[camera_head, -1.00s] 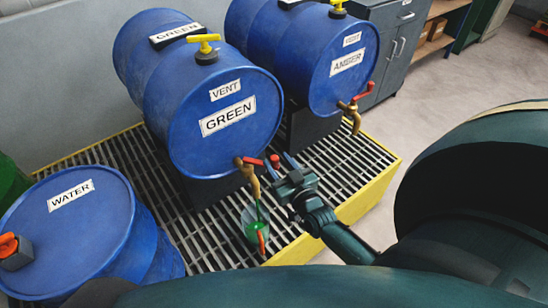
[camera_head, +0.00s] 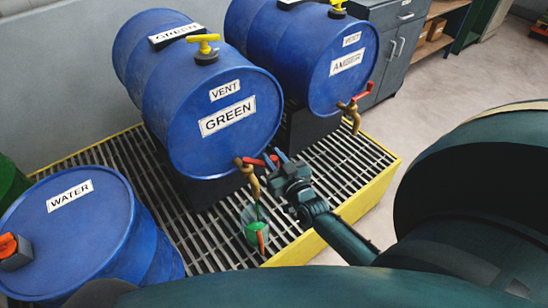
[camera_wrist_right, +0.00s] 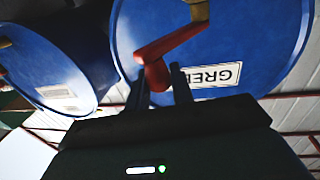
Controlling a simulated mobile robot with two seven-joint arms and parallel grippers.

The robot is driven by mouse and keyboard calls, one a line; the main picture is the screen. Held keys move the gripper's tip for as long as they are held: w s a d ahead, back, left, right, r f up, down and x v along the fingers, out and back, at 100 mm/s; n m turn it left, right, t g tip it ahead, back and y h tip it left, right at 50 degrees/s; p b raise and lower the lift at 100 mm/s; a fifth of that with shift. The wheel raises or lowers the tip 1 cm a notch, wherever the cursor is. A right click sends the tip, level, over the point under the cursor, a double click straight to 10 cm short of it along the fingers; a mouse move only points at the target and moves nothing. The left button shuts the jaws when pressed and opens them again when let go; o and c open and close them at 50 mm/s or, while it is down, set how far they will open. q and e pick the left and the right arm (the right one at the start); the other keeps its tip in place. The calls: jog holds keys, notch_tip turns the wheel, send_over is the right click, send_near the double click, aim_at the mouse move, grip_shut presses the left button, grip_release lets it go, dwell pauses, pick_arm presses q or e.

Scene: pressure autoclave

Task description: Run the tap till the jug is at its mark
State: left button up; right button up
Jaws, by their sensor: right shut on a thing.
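The GREEN drum (camera_head: 222,140) lies on its side, with a brass tap (camera_head: 252,183) low on its front. A thin green stream runs from the tap into a clear jug (camera_head: 246,213) standing below on the grating. The jug holds green liquid (camera_head: 257,233); its mark cannot be made out. An orange-red piece shows on its near side. My right gripper (camera_head: 279,158) is shut on the end of the tap's red lever (camera_head: 257,162). In the right wrist view the lever (camera_wrist_right: 170,42) runs down between the fingertips (camera_wrist_right: 160,78). My left gripper is out of view.
The AMBER drum (camera_head: 340,75), with its own red-handled tap (camera_head: 355,100), lies at the right. The grating (camera_head: 215,235) has a yellow rim (camera_head: 365,190). A grey cabinet (camera_head: 392,45) stands behind.

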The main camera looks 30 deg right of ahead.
grip_shut()
jog(key=shift+w+d+f+n+y+b, duration=0.1)
jog(key=shift+w+d+n+y+b, duration=0.3)
jog(key=shift+n+y+b, duration=0.4)
jog(key=n+y+b, duration=0.1)
jog(key=y, duration=0.1)
jog(key=w+d+n+y+b, duration=0.1)
jog(key=y+b, duration=0.1)
jog(key=w+n+g+y+b, duration=0.1)
jog(key=b, duration=0.1)
jog(key=shift+d+y, duration=0.15)
jog(key=shift+y, duration=0.25)
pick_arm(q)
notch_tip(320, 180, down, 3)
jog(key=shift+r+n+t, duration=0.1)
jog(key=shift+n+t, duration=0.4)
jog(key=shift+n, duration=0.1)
pick_arm(e)
jog(key=o, duration=0.8)
grip_release()
